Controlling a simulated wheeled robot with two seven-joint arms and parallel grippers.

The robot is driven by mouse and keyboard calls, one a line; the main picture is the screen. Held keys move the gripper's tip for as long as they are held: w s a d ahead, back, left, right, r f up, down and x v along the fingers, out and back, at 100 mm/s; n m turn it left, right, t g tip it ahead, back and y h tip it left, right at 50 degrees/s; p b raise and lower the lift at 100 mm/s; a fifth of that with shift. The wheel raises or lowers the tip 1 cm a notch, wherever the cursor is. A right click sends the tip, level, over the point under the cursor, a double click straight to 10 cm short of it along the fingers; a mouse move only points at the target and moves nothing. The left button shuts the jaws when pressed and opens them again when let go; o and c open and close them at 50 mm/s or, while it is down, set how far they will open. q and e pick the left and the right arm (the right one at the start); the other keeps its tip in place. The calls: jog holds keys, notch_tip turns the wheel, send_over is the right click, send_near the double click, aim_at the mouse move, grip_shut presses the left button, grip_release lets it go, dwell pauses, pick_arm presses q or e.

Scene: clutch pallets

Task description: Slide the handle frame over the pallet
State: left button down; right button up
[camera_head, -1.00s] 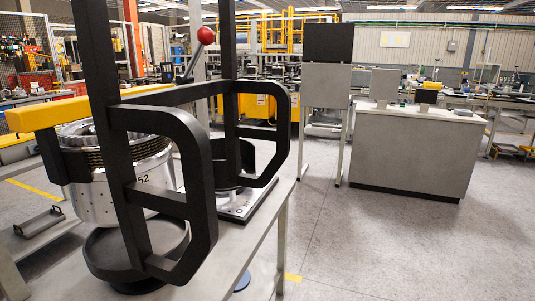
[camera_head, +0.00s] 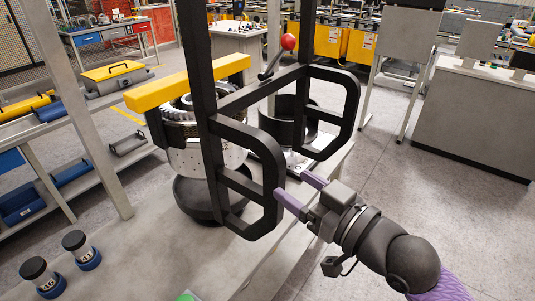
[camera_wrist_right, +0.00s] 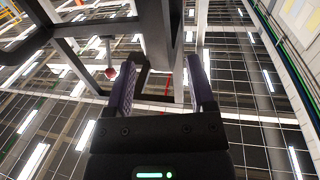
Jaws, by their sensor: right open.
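The black handle frame (camera_head: 200,75) has tall uprights, a crossbar and two looped side handles. It stands by a silver clutch housing (camera_head: 205,158) with a yellow bar (camera_head: 190,82) across its top. A black round base (camera_head: 185,195) sits beneath the housing. The metal plate of a pallet (camera_head: 298,160) shows partly behind the frame. My right gripper (camera_head: 293,187) is open, its purple fingers beside the near looped handle; I cannot tell if they touch it. In the right wrist view a black frame bar (camera_wrist_right: 160,35) lies beyond the open fingers (camera_wrist_right: 162,88). My left gripper is out of view.
A red-knobbed lever (camera_head: 288,42) rises behind the crossbar. Two small dark cylinders with blue bases (camera_head: 82,250) stand on the grey table (camera_head: 140,262) at front left. A grey cabinet (camera_head: 475,115) stands at right, with open floor before it.

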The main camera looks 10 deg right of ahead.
jog(key=x, duration=0.7)
jog(key=shift+w+a+p, duration=0.1)
jog(key=shift+w+p, duration=0.1)
jog(key=shift+p, duration=0.15)
grip_shut()
dwell(0.9)
